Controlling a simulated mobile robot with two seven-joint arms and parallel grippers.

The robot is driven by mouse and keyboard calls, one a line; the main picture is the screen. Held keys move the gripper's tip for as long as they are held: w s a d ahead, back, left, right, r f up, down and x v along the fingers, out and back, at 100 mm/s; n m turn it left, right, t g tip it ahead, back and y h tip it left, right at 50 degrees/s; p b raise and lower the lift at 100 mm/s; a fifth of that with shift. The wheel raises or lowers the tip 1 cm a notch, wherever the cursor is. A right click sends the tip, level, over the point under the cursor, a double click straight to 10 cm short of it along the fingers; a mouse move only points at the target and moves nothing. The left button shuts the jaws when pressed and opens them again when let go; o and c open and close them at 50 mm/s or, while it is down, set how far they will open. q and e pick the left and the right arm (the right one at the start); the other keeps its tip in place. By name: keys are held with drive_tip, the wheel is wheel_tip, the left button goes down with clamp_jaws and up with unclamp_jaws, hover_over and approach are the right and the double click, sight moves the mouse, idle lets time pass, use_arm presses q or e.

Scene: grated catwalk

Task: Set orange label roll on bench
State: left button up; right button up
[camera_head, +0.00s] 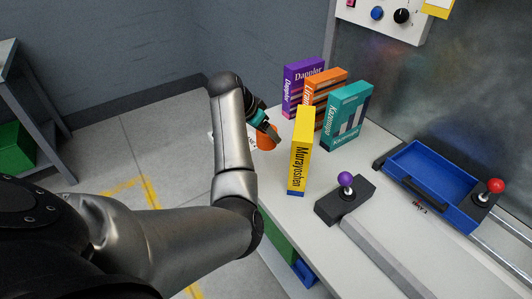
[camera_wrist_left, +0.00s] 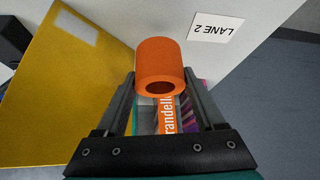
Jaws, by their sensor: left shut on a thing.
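The orange label roll (camera_head: 264,139) is at the left edge of the white bench (camera_head: 306,222), left of a yellow box. I cannot tell whether the roll touches the bench. My right gripper is not in view.
The yellow box (camera_head: 300,150) stands close to the roll. Purple (camera_head: 303,77), orange (camera_head: 325,90) and teal (camera_head: 347,115) boxes stand behind it. A purple-knobbed lever (camera_head: 345,187) and a blue tray (camera_head: 428,180) lie right. A "LANE 2" label (camera_wrist_left: 215,28) shows.

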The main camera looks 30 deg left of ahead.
use_arm(q)
wheel_tip(320, 180, down, 6)
drive_tip(key=shift+b, duration=0.8)
drive_tip(key=shift+f, duration=0.25)
drive_tip(key=shift+r, duration=0.1)
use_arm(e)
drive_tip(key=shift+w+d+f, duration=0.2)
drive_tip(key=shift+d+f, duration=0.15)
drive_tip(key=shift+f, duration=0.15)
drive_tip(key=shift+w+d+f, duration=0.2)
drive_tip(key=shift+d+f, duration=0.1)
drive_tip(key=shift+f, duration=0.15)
use_arm(q)
drive_tip(key=o, duration=1.4)
drive_tip(key=shift+f, duration=0.2)
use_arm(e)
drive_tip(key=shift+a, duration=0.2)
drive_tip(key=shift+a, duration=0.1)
